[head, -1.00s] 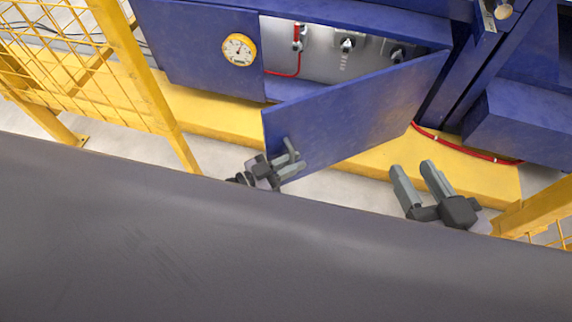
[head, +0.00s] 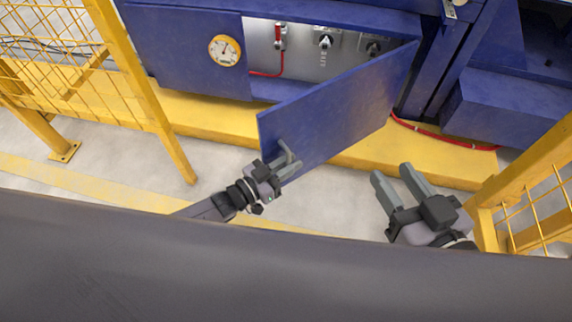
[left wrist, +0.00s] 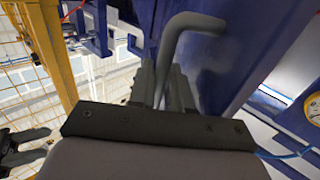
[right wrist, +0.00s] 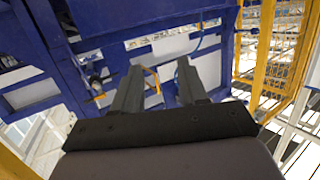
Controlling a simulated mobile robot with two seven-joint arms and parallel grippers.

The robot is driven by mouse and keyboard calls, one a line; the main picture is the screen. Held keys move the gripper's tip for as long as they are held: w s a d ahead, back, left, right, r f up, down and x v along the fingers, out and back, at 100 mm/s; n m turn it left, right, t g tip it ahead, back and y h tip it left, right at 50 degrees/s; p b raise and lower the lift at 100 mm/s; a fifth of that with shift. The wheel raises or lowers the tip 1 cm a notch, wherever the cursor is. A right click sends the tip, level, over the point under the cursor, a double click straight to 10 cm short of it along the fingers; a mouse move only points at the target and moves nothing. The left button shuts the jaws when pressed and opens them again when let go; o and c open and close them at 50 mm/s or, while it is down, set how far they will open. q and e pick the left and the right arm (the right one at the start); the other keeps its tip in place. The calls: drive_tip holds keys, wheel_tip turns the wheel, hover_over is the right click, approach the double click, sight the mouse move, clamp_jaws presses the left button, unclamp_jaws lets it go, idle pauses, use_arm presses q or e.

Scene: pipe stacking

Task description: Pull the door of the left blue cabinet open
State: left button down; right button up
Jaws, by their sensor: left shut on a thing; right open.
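The blue cabinet's door (head: 340,110) stands swung well open toward me in the head view, hinged on its right side. Its grey bent handle (head: 287,158) is near the door's free left edge. My left gripper (head: 281,166) is shut on the handle. In the left wrist view the handle (left wrist: 187,28) rises from between the fingers (left wrist: 162,85) and bends right toward the door. My right gripper (head: 398,180) is open and empty, to the right of the door and apart from it. Its spread fingers also show in the right wrist view (right wrist: 160,85).
The opened cabinet shows a grey panel (head: 345,60) with valves and a red hose. A round gauge (head: 225,50) is on the blue front to the left. Yellow fence posts stand at left (head: 140,85) and right (head: 535,175). A yellow plinth (head: 205,115) runs below the cabinet.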

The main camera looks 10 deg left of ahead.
use_arm(q)
drive_tip(key=shift+a, duration=0.1)
drive_tip(key=c, duration=1.2)
unclamp_jaws()
drive_tip(key=shift+c, duration=0.2)
drive_tip(key=shift+s+a, duration=0.15)
drive_tip(key=shift+a, duration=0.1)
drive_tip(key=p+v, duration=0.2)
drive_tip(key=v, duration=0.4)
drive_tip(key=shift+s+a+p, duration=0.2)
drive_tip(key=shift+s+p, duration=0.05)
drive_tip(key=shift+p, duration=0.1)
use_arm(e)
drive_tip(key=shift+w+a+f+m+g+y, duration=0.1)
drive_tip(key=shift+w+a+m+g+y, duration=0.1)
drive_tip(key=shift+a+g, duration=0.15)
drive_tip(key=shift+w+a+f+m+g+y, duration=0.1)
drive_tip(key=shift+a+m+g, duration=0.15)
drive_tip(key=shift+a, duration=0.15)
